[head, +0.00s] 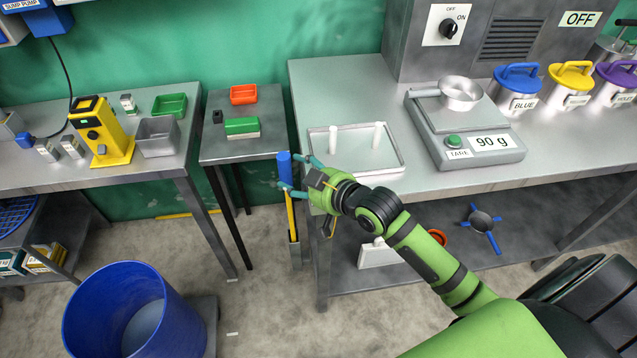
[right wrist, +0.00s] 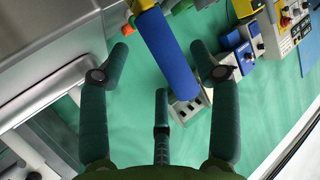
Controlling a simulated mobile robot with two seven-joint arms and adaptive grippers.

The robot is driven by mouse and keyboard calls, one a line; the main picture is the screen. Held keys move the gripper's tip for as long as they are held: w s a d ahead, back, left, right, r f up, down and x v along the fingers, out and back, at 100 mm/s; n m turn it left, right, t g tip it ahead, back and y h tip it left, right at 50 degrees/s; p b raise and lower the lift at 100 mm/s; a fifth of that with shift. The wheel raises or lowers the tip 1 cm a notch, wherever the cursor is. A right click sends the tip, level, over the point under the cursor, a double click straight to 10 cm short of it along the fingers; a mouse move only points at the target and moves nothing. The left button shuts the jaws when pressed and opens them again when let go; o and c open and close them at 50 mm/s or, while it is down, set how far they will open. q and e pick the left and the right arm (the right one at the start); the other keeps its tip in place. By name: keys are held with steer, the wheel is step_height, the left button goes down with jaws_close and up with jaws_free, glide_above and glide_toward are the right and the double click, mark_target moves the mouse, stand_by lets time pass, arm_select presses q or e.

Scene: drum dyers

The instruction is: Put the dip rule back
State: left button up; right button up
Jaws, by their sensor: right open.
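The dip rule stands nearly upright beside the front left leg of the right bench, with a blue handle (head: 284,165) on top and a yellow rod (head: 291,215) below. Its lower end is in a narrow grey holder (head: 296,253). My right gripper (head: 294,173) is open at the blue handle, with teal fingers near it. In the right wrist view the handle (right wrist: 168,55) lies between the spread fingertips of my right gripper (right wrist: 162,60). I see no firm grip on it. My left gripper is not in view.
A white-rimmed tray (head: 352,172) and a scale (head: 470,150) reading 90 g are on the right bench. A small grey table (head: 270,110) stands close left of the rule. A blue drum (head: 125,310) stands on the floor at front left.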

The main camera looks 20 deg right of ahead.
steer(key=v, duration=0.7)
steer(key=shift+s+d+r+b, duration=0.15)
steer(key=shift+s+r+b, duration=0.05)
steer(key=shift+s+b, duration=0.15)
steer(key=shift+f, duration=0.1)
